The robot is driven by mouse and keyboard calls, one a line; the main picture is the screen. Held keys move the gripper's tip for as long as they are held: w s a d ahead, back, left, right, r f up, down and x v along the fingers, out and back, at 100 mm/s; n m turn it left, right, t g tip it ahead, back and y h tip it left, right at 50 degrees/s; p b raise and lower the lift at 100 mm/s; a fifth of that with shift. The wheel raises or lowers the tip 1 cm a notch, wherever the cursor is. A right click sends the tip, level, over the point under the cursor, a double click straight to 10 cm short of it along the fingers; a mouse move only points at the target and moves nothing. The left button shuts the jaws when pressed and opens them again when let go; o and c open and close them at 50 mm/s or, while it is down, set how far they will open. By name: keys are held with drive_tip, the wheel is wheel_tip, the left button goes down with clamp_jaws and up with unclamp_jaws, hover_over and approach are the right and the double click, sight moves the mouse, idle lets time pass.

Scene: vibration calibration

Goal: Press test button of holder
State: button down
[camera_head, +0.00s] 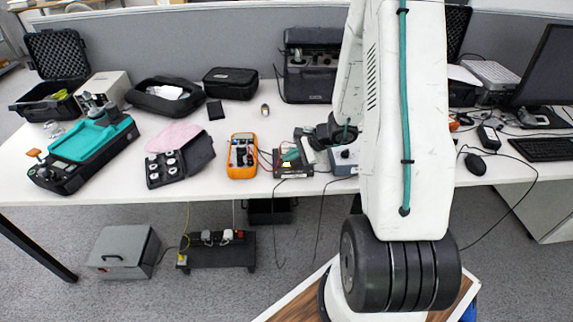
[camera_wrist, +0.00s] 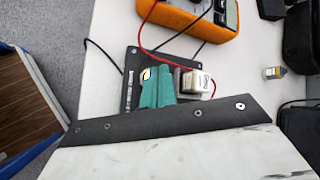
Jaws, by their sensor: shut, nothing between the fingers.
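The holder is a dark, flat device on the white table; in the head view its front edge (camera_head: 293,174) shows below my gripper, and in the wrist view its dark plate (camera_wrist: 131,70) shows behind the fingers. A small white block (camera_wrist: 196,84) sits on its right part in the wrist view. My gripper (camera_head: 289,156) is shut and empty, with its teal fingers side by side over the holder; they also show in the wrist view (camera_wrist: 157,74). I cannot tell whether the fingertips touch it. The test button is not clearly visible; the fingers hide part of the holder.
An orange multimeter (camera_head: 242,171) stands just left of the holder, and a red lead (camera_wrist: 141,36) runs near the plate. A grey box (camera_head: 345,158) is close on the right. A black foam case (camera_head: 180,163) lies further left. Bare table (camera_head: 228,118) is free behind the multimeter.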

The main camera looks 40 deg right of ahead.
wheel_tip(320, 180, up, 6)
idle(0.9)
idle(1.7)
